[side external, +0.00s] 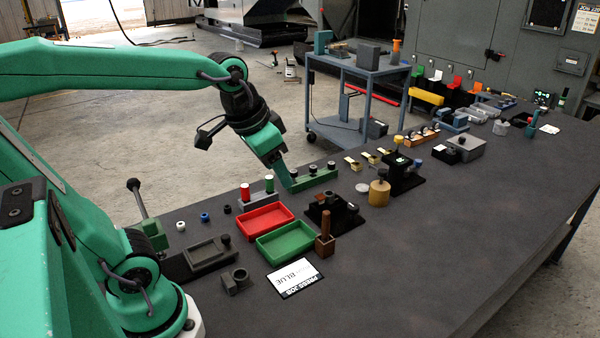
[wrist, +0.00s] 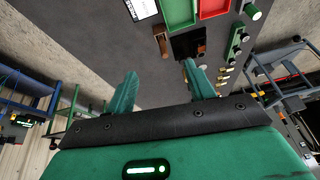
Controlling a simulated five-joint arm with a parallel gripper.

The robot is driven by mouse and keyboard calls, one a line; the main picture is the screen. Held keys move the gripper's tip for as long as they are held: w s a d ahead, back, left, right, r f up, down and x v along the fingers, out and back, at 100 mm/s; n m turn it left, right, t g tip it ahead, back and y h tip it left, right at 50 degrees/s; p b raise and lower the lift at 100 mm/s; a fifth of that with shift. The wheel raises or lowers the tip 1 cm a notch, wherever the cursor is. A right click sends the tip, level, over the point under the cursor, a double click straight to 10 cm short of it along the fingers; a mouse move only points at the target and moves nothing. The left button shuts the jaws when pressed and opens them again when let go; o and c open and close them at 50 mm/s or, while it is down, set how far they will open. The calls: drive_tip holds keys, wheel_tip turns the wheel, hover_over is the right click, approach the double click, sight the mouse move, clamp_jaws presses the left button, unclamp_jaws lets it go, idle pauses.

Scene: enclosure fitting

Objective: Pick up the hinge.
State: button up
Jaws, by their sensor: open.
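Several small brass-coloured pieces, one of them here (side external: 353,164), lie in a row on the dark bench, right of the green block with knobs. They look like hinges, but are too small to be certain. Similar small pale gold pieces (wrist: 226,76) show at the right in the wrist view, beyond the right finger. My gripper (side external: 287,184) is tilted down beside the green block, left of the brass-coloured pieces. In the wrist view my gripper (wrist: 160,80) has its two green fingers wide apart with nothing between them. I cannot tell whether it touches the block.
The green block with knobs (side external: 315,179) stands close to my fingers. A red tray (side external: 266,219), a green tray (side external: 287,240) and a black fixture (side external: 340,216) are nearby. A black stand (side external: 406,177) and a tan cylinder (side external: 379,193) stand to the right. The bench's front right is clear.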

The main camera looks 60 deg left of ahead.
drive_tip(key=w+a+m+g, duration=0.1)
drive_tip(key=w+a, duration=0.2)
drive_tip(key=w, duration=0.5)
drive_tip(key=m+g, duration=0.2)
drive_tip(key=g, duration=0.1)
approach(329, 192)
drive_tip(key=shift+s+d+f, duration=0.3)
drive_tip(key=shift+d+f, duration=0.1)
drive_tip(key=shift+w+a+f+m, duration=0.15)
drive_tip(key=shift+a+f+m, duration=0.05)
drive_tip(key=shift+f+m, duration=0.15)
drive_tip(key=shift+f, duration=1.3)
drive_tip(key=shift+f, duration=0.1)
drive_tip(key=shift+f, duration=2.55)
